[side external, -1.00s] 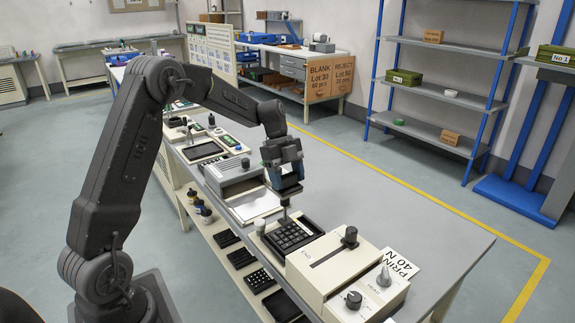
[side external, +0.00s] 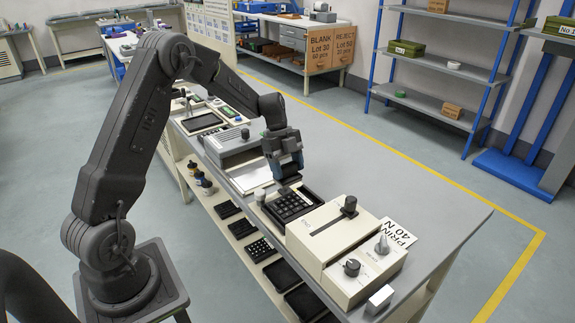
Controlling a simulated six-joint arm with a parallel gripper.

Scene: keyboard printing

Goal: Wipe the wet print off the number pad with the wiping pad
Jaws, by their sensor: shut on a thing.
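The number pad (side external: 290,206) is a black block of keys seated in the cream printing machine (side external: 338,243), at its far left end. My gripper (side external: 287,178) is just above the far edge of the number pad, pointing down. It is shut on a small dark thing, which I take to be the wiping pad; the fingers largely hide it. I cannot tell whether it touches the keys. Wet print on the keys is too small to make out.
A grey machine with a white tray (side external: 248,178) stands left of the number pad. A grey knob (side external: 260,196) is close beside the keys. Black key units (side external: 262,250) lie on the lower shelf. The grey bench top (side external: 400,190) behind is clear.

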